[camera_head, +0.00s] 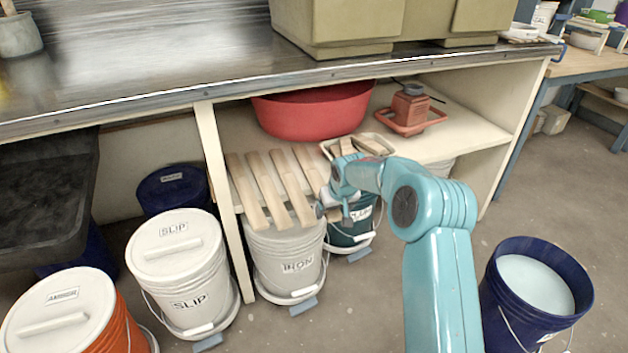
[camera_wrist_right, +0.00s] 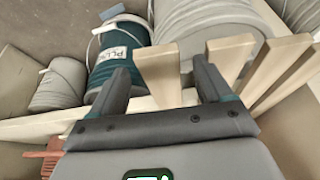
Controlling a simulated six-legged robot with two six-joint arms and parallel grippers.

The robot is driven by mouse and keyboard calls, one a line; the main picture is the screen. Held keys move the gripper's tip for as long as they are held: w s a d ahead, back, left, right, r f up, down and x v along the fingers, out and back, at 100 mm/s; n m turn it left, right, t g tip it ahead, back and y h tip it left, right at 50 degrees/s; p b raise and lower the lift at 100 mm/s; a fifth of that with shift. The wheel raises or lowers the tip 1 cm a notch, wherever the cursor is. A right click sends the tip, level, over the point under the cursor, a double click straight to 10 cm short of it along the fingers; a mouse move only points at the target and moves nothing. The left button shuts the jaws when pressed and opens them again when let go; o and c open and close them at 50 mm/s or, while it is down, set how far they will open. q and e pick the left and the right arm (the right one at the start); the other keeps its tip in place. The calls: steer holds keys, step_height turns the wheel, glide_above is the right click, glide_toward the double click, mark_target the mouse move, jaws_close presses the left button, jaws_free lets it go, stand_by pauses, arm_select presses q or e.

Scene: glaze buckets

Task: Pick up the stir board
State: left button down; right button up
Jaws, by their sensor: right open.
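Several pale wooden stir boards (camera_head: 266,188) lie side by side on the shelf, with their ends sticking out past its front edge. My right gripper (camera_head: 330,205) is at the shelf edge by the rightmost of these boards. In the right wrist view the open fingers of the gripper (camera_wrist_right: 160,70) stand on either side of the end of one stir board (camera_wrist_right: 158,76), with gaps showing. Other board ends (camera_wrist_right: 230,55) fan out just right of the right finger. My left gripper is not in view.
A red basin (camera_head: 312,112), a tray with wood pieces (camera_head: 372,143) and an orange-red item (camera_head: 410,105) sit on the shelf. Lidded buckets labelled IRON (camera_head: 285,255) and SLIP (camera_head: 180,265) stand below. An open blue bucket (camera_head: 535,285) is on the floor at right.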

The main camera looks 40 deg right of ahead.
steer(key=c, duration=1.4)
steer(key=shift+o, duration=0.2)
steer(key=shift+r, duration=0.1)
